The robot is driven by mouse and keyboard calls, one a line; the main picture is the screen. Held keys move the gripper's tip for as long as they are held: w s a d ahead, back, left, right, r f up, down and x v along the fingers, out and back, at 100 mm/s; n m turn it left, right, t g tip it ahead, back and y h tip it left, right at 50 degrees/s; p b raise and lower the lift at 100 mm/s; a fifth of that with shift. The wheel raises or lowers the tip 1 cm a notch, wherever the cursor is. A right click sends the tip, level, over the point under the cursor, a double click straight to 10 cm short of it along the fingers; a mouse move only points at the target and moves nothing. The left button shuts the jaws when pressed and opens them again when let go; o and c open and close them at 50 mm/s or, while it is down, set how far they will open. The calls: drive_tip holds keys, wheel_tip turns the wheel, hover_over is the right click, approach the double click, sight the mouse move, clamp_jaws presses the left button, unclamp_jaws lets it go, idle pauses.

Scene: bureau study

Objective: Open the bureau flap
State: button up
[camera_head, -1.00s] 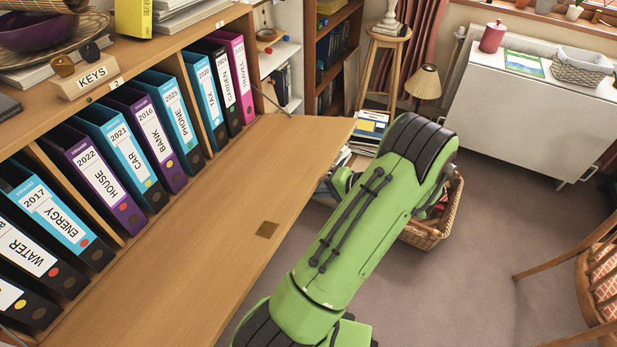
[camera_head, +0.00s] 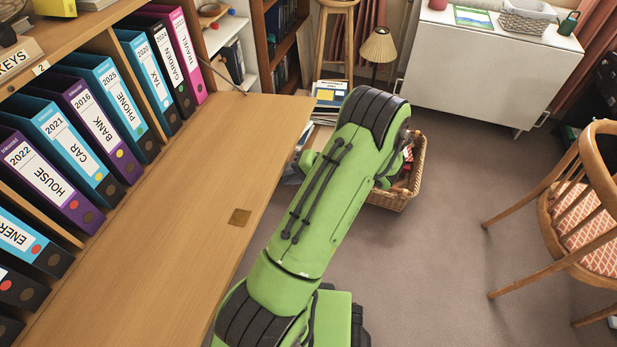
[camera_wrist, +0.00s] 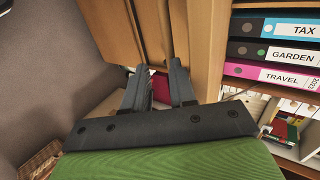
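The bureau flap (camera_head: 185,200) is a wide wooden board, lowered and lying about flat in front of the row of binders. A small square brass plate (camera_head: 240,217) sits near its outer edge, and a metal stay (camera_head: 228,83) shows at its far end. In the wrist view, wooden boards of the bureau (camera_wrist: 206,35) fill the upper middle. My gripper (camera_wrist: 160,72) has its two dark fingers apart, close to the wood, with a gap between them. I cannot tell whether they touch it.
Labelled binders (camera_head: 97,125) stand upright in the bureau behind the flap. A wicker basket (camera_head: 407,185) is on the floor beyond my arm. A wooden chair (camera_head: 590,205) stands at right, a white table (camera_head: 470,75) at the back. Carpet between them is clear.

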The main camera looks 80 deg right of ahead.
drive_tip(key=s+a+p, duration=0.1)
drive_tip(key=s+a, duration=0.1)
drive_tip(key=s, duration=0.6)
drive_tip(key=s+a+f+p, duration=0.1)
drive_tip(key=s, duration=0.8)
drive_tip(key=shift+s+a, duration=0.15)
drive_tip(key=shift+a, duration=0.25)
idle(0.4)
drive_tip(key=shift+r+p, duration=0.1)
drive_tip(key=shift+p, duration=0.25)
